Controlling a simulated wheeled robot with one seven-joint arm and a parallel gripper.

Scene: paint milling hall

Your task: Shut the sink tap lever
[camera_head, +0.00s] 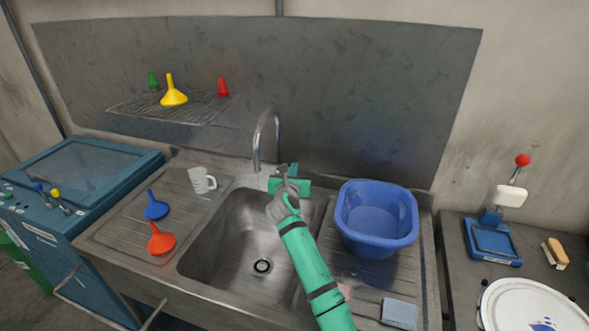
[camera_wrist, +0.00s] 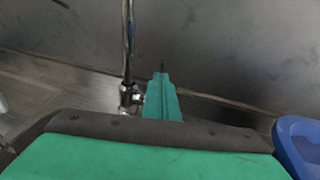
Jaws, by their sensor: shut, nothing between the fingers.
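The sink tap (camera_head: 256,148) is a curved chrome spout standing at the back of the steel sink (camera_head: 231,217). In the wrist view its upright pipe and chrome base (camera_wrist: 127,97) show just left of my fingers. My gripper (camera_head: 288,169) is green and grey and reaches over the back right of the basin, right beside the tap base. In the wrist view my gripper's fingers (camera_wrist: 162,92) are together with nothing between them. The tap lever is not clearly seen; my gripper hides that side of the base. I cannot tell whether they touch.
A blue tub (camera_head: 376,216) stands on the drainboard close right of my arm. A white mug (camera_head: 202,180), a blue funnel (camera_head: 156,206) and an orange funnel (camera_head: 161,240) are on the left drainboard. A wire shelf (camera_head: 195,108) hangs above. The basin is empty.

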